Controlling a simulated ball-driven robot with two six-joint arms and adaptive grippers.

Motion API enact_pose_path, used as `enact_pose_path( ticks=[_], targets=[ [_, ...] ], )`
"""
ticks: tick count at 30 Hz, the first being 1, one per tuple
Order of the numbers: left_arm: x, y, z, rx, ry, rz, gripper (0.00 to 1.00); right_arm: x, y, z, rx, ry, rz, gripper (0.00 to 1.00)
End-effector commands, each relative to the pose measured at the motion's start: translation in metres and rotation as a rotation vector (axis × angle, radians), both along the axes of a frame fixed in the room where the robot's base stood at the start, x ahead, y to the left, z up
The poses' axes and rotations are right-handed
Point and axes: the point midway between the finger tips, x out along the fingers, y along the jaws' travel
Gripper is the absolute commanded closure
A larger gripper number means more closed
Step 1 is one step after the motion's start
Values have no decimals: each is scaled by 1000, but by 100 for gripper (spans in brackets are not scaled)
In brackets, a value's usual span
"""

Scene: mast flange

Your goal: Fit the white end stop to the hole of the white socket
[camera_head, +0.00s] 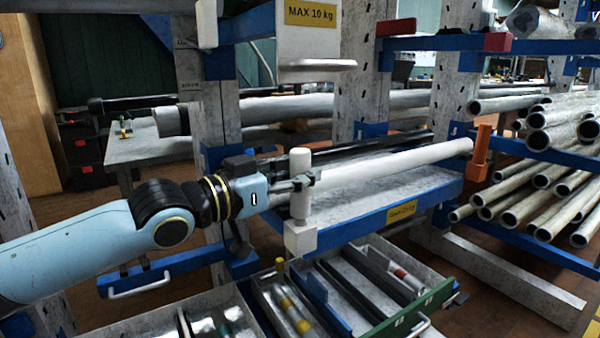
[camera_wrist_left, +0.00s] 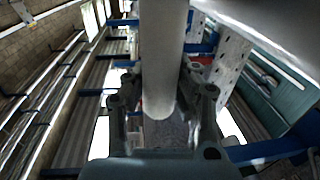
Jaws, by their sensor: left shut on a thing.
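The white end stop (camera_head: 300,166) is an upright round post with a slightly wider top. My left gripper (camera_head: 303,183) is shut on its middle from the left. In the left wrist view the end stop (camera_wrist_left: 160,60) stands between the two fingers (camera_wrist_left: 160,95). The white socket (camera_head: 300,238) is a small block at the near left end of the blue shelf arm. The end stop's lower end is right over the socket in the head view; I cannot tell whether it is in the hole, which is hidden. My right gripper is out of view.
A long white pipe (camera_head: 400,160) lies behind the end stop, running towards an orange post (camera_head: 480,150). Below are open trays with coloured parts (camera_head: 295,315) and a green-fronted drawer (camera_head: 415,315). Steel pipes (camera_head: 545,140) are stacked at right. A white plate (camera_head: 310,65) hangs above.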

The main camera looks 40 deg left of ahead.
Motion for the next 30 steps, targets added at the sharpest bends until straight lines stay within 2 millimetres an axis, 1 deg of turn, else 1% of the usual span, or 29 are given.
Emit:
enact_pose_path(
  ticks=[18, 19, 21, 25, 30],
  targets=[
    [0, 0, -16, 0, -1, 0, 100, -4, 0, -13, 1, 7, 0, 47],
    [0, 0, -16, 0, -1, 0, 73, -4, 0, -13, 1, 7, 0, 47],
    [0, 0, -15, 0, -1, 0, 64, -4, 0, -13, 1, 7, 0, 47],
    [0, 0, -15, 0, -1, 0, 48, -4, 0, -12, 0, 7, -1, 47],
    [0, 0, -15, 0, -1, 0, 48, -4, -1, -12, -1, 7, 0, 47]
  ],
)
